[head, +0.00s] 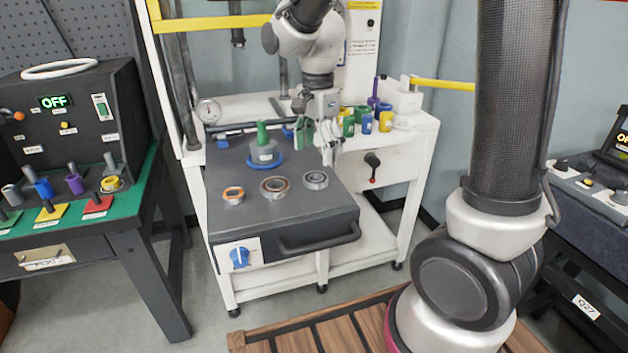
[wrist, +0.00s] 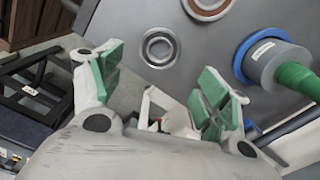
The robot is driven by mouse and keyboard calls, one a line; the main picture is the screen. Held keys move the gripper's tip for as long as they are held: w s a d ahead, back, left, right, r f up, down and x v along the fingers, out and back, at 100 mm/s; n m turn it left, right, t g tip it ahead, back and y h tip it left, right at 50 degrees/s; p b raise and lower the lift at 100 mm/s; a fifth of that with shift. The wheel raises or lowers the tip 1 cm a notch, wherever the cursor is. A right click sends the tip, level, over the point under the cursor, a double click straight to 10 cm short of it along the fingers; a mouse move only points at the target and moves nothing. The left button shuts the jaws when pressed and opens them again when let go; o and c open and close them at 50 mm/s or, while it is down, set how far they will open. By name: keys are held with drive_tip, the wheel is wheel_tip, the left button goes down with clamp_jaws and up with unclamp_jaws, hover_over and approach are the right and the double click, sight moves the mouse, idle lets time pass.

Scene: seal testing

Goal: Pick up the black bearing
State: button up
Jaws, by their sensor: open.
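The black bearing (head: 315,180) is a grey and dark ring lying flat on the dark top plate, the rightmost of three rings in the head view. In the wrist view the bearing (wrist: 146,44) lies beyond my fingertips, roughly in line with the gap between them. My gripper (head: 318,142) hangs above the plate's right side, behind the bearing in the head view. Its green-padded fingers are wide apart and empty, and in the wrist view my gripper (wrist: 162,78) shows both of them. Nothing hides the bearing.
An orange ring (head: 233,196) and a brown-red ring (head: 275,194) lie left of the bearing. A blue-based grey piece with a green handle (head: 263,152) stands behind them. Several coloured cylinders (head: 366,123) stand at the bench's back right. The plate's front area (head: 290,217) is clear.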

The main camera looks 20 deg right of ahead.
sight(315, 172)
drive_tip(key=f, duration=0.6)
drive_tip(key=shift+s+a+f, duration=0.25)
drive_tip(key=shift+s+a, duration=0.05)
drive_tip(key=shift+a, duration=0.05)
drive_tip(key=c, duration=1.2)
